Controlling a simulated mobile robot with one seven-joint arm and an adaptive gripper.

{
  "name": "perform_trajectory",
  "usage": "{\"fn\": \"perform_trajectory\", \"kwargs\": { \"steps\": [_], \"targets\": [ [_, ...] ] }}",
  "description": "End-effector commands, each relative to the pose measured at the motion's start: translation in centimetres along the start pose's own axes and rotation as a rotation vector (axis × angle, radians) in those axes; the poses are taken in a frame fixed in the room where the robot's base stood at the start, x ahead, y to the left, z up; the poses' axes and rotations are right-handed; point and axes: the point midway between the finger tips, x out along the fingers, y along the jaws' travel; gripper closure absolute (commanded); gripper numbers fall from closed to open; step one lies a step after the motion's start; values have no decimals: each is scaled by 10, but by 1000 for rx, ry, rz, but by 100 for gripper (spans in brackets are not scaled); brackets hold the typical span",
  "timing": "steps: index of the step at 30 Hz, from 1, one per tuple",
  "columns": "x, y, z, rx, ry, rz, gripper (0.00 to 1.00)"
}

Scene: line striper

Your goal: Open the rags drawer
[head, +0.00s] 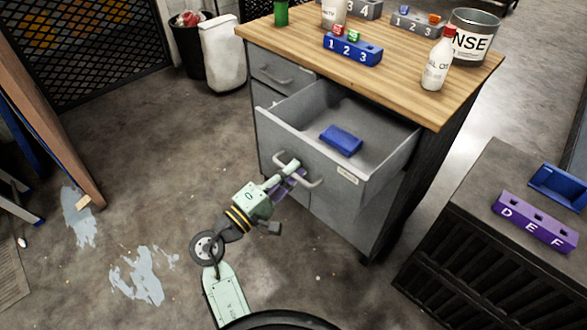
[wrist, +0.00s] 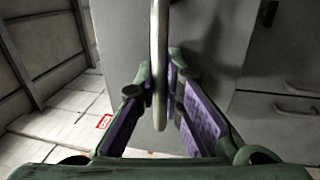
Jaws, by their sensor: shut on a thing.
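The rags drawer (head: 322,188) is a grey metal drawer pulled out from the cabinet under the wooden top. It has a curved bar handle (head: 314,183) and a small label too small to read on its front. A folded blue cloth (head: 342,140) lies inside. In the wrist view the handle (wrist: 159,60) runs upright between the two purple-padded fingers (wrist: 172,92).
A closed drawer (head: 283,74) sits left of the open one. The worktop (head: 400,65) holds a blue numbered block (head: 352,49), a white bottle (head: 437,62) and a tin (head: 472,36). A dark crate (head: 470,240) with a purple block (head: 535,222) stands right.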

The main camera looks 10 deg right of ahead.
Motion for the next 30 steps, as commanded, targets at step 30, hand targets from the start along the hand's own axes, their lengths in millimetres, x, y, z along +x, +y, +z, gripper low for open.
{"fn": "perform_trajectory", "kwargs": {
  "steps": [30],
  "targets": [
    [-29, -1, -1, -2, 5, -1, 70]
  ]
}}
